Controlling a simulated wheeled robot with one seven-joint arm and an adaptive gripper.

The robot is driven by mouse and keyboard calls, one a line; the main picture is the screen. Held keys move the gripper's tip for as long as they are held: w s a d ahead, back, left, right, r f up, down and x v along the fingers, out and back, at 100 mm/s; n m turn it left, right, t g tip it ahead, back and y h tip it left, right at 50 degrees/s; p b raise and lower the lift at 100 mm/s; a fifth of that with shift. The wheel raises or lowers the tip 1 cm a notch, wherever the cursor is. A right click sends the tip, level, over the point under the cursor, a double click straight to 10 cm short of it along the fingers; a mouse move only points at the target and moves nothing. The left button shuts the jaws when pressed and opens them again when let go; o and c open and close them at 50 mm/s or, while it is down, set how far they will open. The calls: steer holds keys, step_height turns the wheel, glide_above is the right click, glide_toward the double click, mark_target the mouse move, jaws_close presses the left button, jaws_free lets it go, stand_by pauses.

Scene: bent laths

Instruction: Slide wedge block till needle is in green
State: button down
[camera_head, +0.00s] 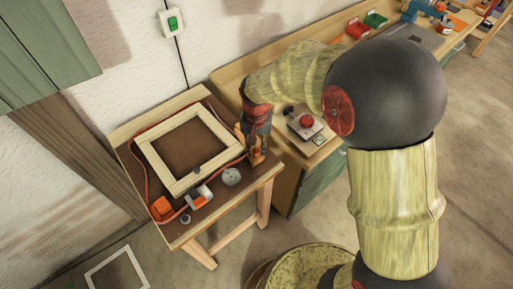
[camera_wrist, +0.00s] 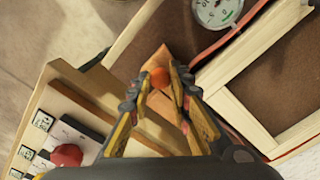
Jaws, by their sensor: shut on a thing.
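The wedge block (camera_wrist: 150,63) is a flat orange-brown piece with a round orange knob (camera_wrist: 160,77). It lies at the corner of the pale wooden frame (camera_wrist: 235,108) on the small table. My gripper (camera_wrist: 160,82) is shut on the knob, one finger on each side. In the head view my gripper (camera_head: 256,157) is at the frame's right corner and hides most of the wedge. A round white gauge (camera_head: 231,176) lies near the front edge; in the wrist view the gauge (camera_wrist: 216,10) shows a green band, but its needle is too small to read surely.
An orange strap (camera_head: 145,165) runs around the frame. An orange block (camera_head: 161,208) and a white-and-orange device (camera_head: 199,196) lie along the table's front. A box with a red button (camera_head: 306,122) stands on the long bench to the right, close to my arm.

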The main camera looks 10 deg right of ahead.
steer(key=shift+w+a+p, duration=0.3)
steer(key=shift+w+a, duration=0.15)
steer(key=shift+w, duration=0.2)
steer(key=shift+w+a+p, duration=0.25)
steer(key=shift+w+a, duration=0.2)
steer(key=shift+w, duration=0.2)
steer(key=c, duration=1.6)
jaws_free()
step_height(320, 180, up, 12)
steer(key=shift+r, duration=0.1)
steer(key=shift+s+d+r+n+t, duration=0.35)
steer(key=shift+s+d+r+t, duration=0.6)
steer(key=shift+s+d+r, duration=2.15)
steer(key=shift+s+d+r+n+t, duration=0.4)
steer(key=shift+s+d+r+t, duration=0.55)
steer(key=shift+s+d, duration=2.4)
steer(key=shift+s+d+r+n+t, duration=0.35)
steer(key=shift+s+d+r+t, duration=1)
steer(key=shift+s, duration=3.6)
